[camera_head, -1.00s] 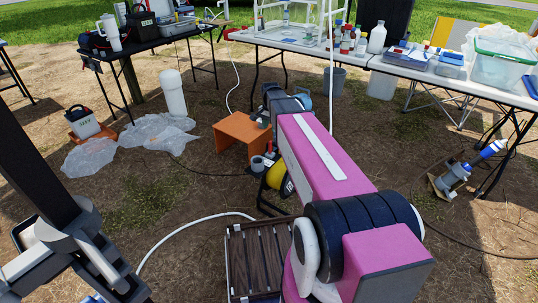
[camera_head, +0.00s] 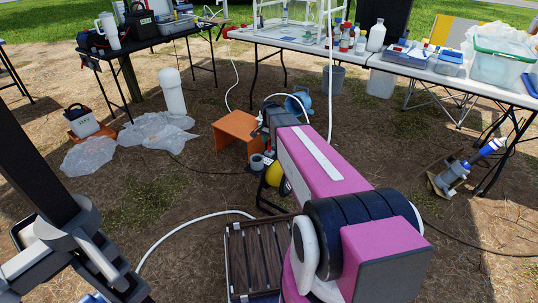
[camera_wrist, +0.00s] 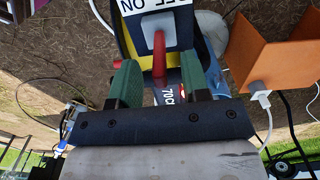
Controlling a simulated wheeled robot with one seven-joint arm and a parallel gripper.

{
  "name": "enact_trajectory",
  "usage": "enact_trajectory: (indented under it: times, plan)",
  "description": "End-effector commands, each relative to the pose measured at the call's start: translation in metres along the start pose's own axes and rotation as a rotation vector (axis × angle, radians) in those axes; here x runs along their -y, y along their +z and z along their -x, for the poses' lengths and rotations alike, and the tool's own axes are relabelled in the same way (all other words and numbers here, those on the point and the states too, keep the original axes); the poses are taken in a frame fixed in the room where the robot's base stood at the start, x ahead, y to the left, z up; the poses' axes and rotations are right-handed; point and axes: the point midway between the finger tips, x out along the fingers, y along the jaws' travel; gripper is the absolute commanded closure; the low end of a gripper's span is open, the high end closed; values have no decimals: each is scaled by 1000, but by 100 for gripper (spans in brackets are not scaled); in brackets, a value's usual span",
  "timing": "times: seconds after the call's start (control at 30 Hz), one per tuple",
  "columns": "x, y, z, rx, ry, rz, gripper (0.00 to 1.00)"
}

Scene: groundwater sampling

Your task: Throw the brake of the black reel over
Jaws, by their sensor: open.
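In the wrist view, a red lever (camera_wrist: 159,52) stands on a dark panel with a white label (camera_wrist: 168,8) reading OFF and ON upside down. A yellow curved edge (camera_wrist: 128,42) shows around the panel. My gripper (camera_wrist: 159,75) has its two green-tipped fingers apart, one on each side of the lever's end in the picture. No contact shows, and the depth between them is unclear. In the head view, my arm hides the lever and most of the reel area. A yellow drum (camera_head: 285,187) on a black frame shows beside my arm. I cannot make out the black reel for certain.
An orange stool (camera_head: 236,132) stands close to my wrist; it also shows in the wrist view (camera_wrist: 262,50). A slatted wooden crate (camera_head: 262,255) and a white hose (camera_head: 170,235) are nearer me.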

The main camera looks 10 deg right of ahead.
Motion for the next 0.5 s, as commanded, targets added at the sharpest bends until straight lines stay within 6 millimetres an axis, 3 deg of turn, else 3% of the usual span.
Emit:
enact_trajectory:
  times: [0.23, 0.27, 0.37, 0.5]
  plan:
    - [0, 0, 0, 0, 0, 0, 57]
    - [0, 0, 0, 0, 0, 0, 64]
    - [0, 0, 0, 0, 0, 0, 96]
    - [0, 0, 0, 0, 0, 0, 100]
